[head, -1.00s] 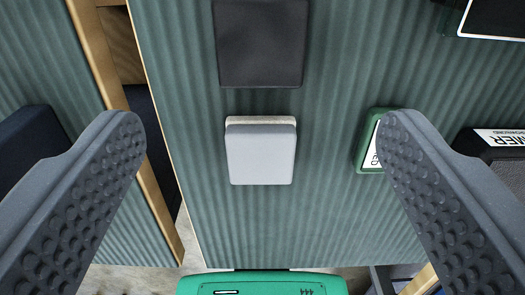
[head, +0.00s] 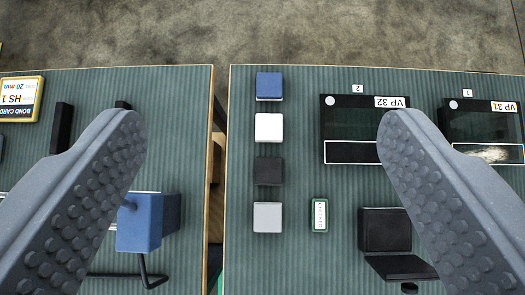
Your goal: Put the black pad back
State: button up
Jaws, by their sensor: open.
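My gripper (head: 260,130) is open and empty, its two studded grey fingers wide apart in the foreground over the green ribbed tops. The black pad (head: 268,171) is a small dark square on the right-hand top, seen between the fingers. It lies in a column with a blue pad (head: 269,86), a white pad (head: 268,127) above it and a grey pad (head: 267,217) below it. The fingers are apart from all of these.
A small green-edged white label box (head: 320,214) is right of the grey pad. Dark boxes VP 32 (head: 350,125) and VP 31 (head: 483,122) and a black open case (head: 385,230) are further right. A blue block (head: 139,224) is left, across a wood-edged gap.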

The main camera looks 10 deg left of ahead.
jog(key=s+r+t, duration=0.3)
jog(key=s+r, duration=0.3)
jog(key=r, duration=0.4)
jog(key=s+r+t, duration=0.3)
jog(key=s+r, duration=0.3)
jog(key=r, duration=0.3)
jog(key=shift+d+r, duration=0.15)
jog(key=shift+r, duration=0.2)
